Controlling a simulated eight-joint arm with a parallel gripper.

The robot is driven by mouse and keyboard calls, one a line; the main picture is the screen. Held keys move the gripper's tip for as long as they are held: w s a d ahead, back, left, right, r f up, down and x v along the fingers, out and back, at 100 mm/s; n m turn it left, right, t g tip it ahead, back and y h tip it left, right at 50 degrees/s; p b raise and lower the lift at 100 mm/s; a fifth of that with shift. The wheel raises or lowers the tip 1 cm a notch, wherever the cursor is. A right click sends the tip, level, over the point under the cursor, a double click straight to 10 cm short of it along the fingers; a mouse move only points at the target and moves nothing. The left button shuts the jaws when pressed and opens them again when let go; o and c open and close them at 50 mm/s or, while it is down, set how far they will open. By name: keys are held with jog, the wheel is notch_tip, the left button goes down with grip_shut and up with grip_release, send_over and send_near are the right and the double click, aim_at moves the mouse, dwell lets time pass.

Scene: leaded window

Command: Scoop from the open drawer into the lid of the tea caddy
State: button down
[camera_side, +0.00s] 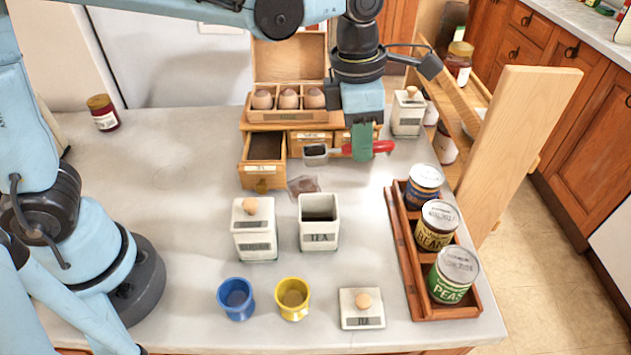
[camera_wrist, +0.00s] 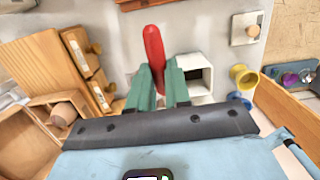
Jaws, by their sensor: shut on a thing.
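My gripper (camera_side: 362,143) has green fingers shut on the red handle of a metal scoop (camera_side: 316,154). The handle also shows between the fingers in the wrist view (camera_wrist: 153,48); the scoop's head is hidden there. The scoop is roughly level in the side view, its head pointing left, just right of the open drawer (camera_side: 262,178). The drawer has dark contents inside. The white tea caddy (camera_side: 319,236) stands uncovered, dark inside. Its square lid (camera_side: 362,317), marked TEA with a wooden knob, lies apart at the table's front; it also shows in the wrist view (camera_wrist: 245,28).
A second lidded canister (camera_side: 254,235) stands left of the caddy. A blue cup (camera_side: 236,299) and a yellow cup (camera_side: 292,298) are in front. A wooden tray (camera_side: 402,258) of cans is at right. A dark packet (camera_side: 304,186) lies near the drawer.

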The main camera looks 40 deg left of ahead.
aim_at(326, 150)
jog(key=s+d, duration=0.2)
jog(key=d, duration=0.3)
jog(key=shift+s+a+r+t+h, duration=0.35)
jog(key=shift+s+a+t+h, duration=0.55)
jog(key=shift+t+h, duration=0.7)
jog(key=shift+s+a+r+t+h, duration=0.4)
jog(key=shift+s+a+t+h, duration=0.45)
jog(key=shift+t+h, duration=0.75)
jog(key=shift+s+a+r+t+h, duration=0.35)
jog(key=shift+s+a+t+h, duration=0.55)
jog(key=shift+t+h, duration=0.7)
jog(key=shift+s+d, duration=0.1)
jog(key=shift+d, duration=0.05)
jog(key=shift+r, duration=2.5)
